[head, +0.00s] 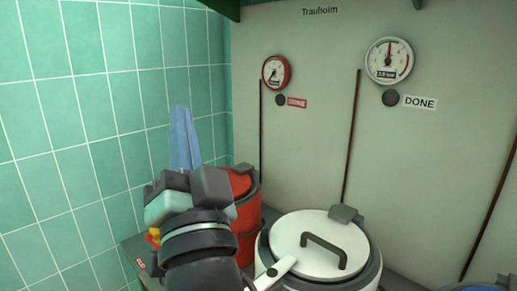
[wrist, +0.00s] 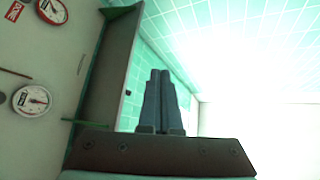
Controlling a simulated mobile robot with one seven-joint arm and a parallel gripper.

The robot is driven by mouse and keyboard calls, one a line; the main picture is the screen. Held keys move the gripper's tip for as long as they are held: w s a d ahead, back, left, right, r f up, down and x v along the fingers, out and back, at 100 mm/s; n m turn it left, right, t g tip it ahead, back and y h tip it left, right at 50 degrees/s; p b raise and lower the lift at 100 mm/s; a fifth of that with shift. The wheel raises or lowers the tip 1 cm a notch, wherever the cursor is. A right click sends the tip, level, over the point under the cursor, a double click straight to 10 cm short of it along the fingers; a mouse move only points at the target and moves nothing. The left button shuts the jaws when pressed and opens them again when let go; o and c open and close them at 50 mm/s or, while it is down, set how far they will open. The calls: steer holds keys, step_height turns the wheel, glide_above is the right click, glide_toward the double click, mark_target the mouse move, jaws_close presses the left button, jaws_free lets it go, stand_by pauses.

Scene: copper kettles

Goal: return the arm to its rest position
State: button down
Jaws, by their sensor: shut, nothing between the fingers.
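My gripper (head: 181,110) points upward in front of the green tiled wall, left of centre in the head view. Its two blue-grey fingers lie together. In the wrist view my gripper (wrist: 160,73) is shut with nothing between the fingers, and the fingertips are clear of any object. My arm rises from the bottom of the head view and hides part of the counter and of the red kettle (head: 247,215).
A white kettle (head: 294,237) with a dark handle stands right of my arm. A blue lid (head: 480,288) shows at the lower right corner. The back panel carries a red gauge (head: 276,72) and a white gauge (head: 389,60) labelled DONE. A green ledge (head: 290,1) runs above.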

steer(key=s+d+r+n+t+h, duration=0.4)
steer(key=s+d+r+h, duration=0.45)
steer(key=s+r, duration=0.3)
step_height(320, 180, up, 18)
steer(key=p, duration=1.8)
steer(key=shift+w+d+y, duration=0.25)
steer(key=shift+y, duration=0.2)
steer(key=shift+r, duration=0.1)
